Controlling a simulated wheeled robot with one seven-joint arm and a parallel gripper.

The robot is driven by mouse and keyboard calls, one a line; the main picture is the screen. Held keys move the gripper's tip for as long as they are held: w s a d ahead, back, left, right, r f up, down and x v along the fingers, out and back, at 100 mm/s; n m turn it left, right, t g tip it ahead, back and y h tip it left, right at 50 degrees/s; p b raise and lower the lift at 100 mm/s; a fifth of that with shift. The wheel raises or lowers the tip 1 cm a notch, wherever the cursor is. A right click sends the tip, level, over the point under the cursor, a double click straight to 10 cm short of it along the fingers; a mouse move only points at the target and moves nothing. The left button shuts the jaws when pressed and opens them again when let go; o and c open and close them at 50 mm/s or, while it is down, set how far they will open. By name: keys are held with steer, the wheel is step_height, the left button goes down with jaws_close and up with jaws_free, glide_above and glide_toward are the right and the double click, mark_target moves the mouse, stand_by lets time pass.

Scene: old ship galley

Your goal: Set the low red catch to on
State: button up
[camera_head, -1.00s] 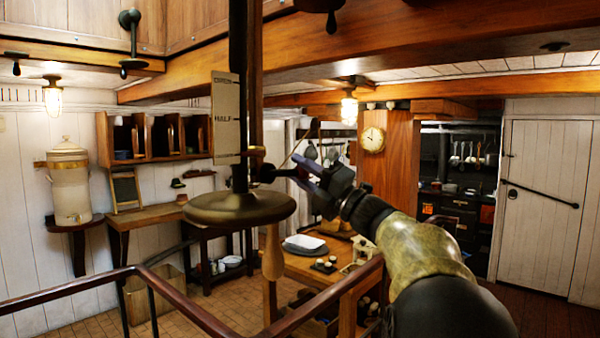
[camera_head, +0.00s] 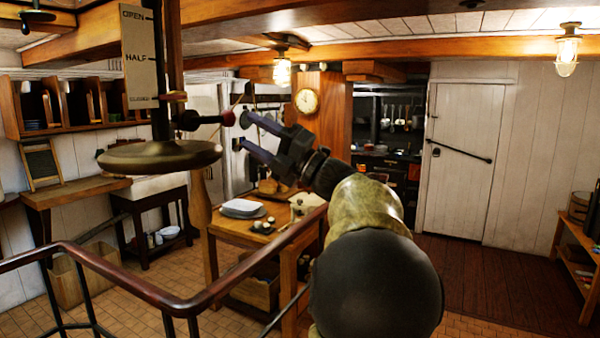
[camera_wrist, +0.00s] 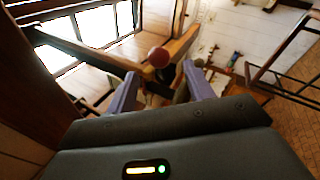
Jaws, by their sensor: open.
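A catch with a red ball knob (camera_head: 228,118) sticks out to the right on a short dark arm from a dark upright post, just above a round disc (camera_head: 160,155). My gripper (camera_head: 242,131) is open, its two purple fingers just right of the knob. In the wrist view the red knob (camera_wrist: 158,57) shows near the gap between the open fingers (camera_wrist: 162,75). I cannot tell whether they touch it. A label plate (camera_head: 138,55) on the post reads OPEN, HALF and a lower word, too small to be sure of.
A dark handrail (camera_head: 240,272) crosses the foreground below my arm. Behind it stands a wooden table (camera_head: 225,228) with plates (camera_head: 242,207). A white door (camera_head: 465,160) and a low shelf (camera_head: 575,245) are to the right. The floor between them is clear.

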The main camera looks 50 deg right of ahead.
steer(key=b+v, duration=0.3)
steer(key=v, duration=0.7)
steer(key=shift+s+d+f, duration=0.1)
